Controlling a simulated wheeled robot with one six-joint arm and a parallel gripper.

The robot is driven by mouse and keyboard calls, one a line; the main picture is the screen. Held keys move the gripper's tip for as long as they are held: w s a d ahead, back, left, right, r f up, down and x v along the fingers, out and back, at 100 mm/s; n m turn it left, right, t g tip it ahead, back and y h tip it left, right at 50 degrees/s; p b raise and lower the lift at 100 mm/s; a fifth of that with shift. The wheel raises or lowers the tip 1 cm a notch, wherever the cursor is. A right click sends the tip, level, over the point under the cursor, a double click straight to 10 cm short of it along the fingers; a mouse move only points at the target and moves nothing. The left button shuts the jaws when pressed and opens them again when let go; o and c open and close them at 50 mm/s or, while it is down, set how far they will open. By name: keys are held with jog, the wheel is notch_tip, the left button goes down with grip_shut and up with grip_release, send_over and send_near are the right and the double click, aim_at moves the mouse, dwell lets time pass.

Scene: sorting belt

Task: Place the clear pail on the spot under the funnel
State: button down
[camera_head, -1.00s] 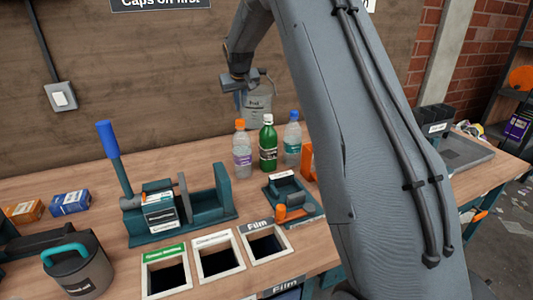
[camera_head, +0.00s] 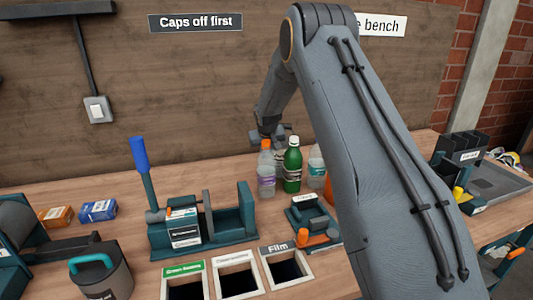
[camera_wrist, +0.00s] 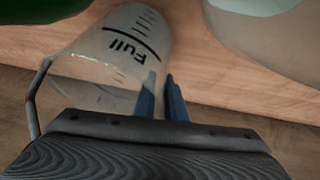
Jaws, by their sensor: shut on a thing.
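The clear pail (camera_wrist: 145,22) shows in the wrist view, see-through, with black level marks, the word "Full" and a thin wire handle at its left. My gripper (camera_wrist: 162,85) is shut on the pail at its right side, by the wall or rim; the exact grip is unclear. In the head view my gripper (camera_head: 270,136) is low behind the bottles, and they and my arm hide the pail there. I cannot tell whether the pail touches the bench. I cannot make out a funnel or the spot under it.
An orange-capped bottle (camera_head: 266,172), a green bottle (camera_head: 292,168) and a blue-labelled bottle (camera_head: 317,165) stand close in front of my gripper. A teal lever device (camera_head: 200,228) stands left on the bench (camera_head: 100,238). Framed openings (camera_head: 236,260) line the front.

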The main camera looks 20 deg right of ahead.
jog(key=shift+f, duration=0.15)
jog(key=c, duration=2.1)
grip_release()
jog(key=o, duration=0.3)
